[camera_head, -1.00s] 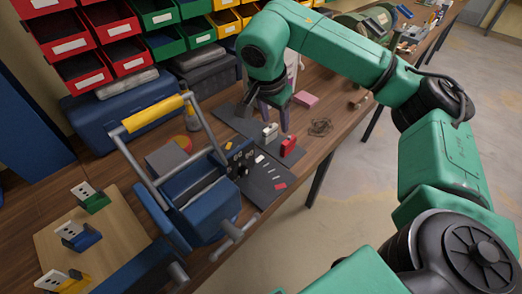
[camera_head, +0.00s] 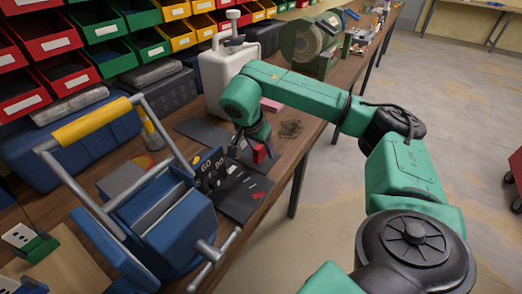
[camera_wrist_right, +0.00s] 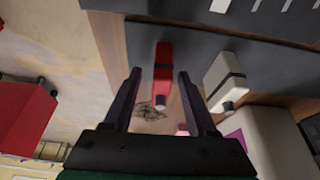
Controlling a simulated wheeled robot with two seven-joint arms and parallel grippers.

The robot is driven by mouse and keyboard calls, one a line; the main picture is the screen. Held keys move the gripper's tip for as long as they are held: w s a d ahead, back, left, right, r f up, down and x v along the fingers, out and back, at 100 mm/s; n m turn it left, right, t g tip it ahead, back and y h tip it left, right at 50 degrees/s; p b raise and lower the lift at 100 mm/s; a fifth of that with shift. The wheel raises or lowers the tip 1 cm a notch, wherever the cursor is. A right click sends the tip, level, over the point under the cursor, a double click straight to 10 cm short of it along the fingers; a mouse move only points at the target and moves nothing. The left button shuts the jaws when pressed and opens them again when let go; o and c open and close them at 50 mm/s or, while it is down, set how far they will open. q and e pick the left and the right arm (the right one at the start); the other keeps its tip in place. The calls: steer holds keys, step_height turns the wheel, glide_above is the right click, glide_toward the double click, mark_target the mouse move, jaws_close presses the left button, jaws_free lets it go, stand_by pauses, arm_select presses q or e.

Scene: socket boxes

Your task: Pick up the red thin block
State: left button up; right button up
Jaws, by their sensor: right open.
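The red block (camera_wrist_right: 163,72) is a narrow upright piece with a dark band and a dark knob at one end. In the head view the red block (camera_head: 262,151) is partly covered by my right gripper (camera_head: 254,138). In the wrist view my right gripper (camera_wrist_right: 162,98) is open, with its two dark fingers on either side of the red block's near end and visible gaps to both. I cannot tell its exact height over the block. A white block (camera_wrist_right: 229,70) of similar shape stands just right of the right finger. My left gripper is not in view.
A dark mat (camera_head: 232,206) with slots and a flat red piece (camera_head: 258,195) lies in front. A blue box with a tubular handle (camera_head: 180,232) stands left. A tangled dark wire (camera_head: 290,129) and a white canister (camera_head: 222,75) are nearby. The table's edge is close on the right.

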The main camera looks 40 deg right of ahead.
steer(key=shift+r, duration=0.1)
jaws_close()
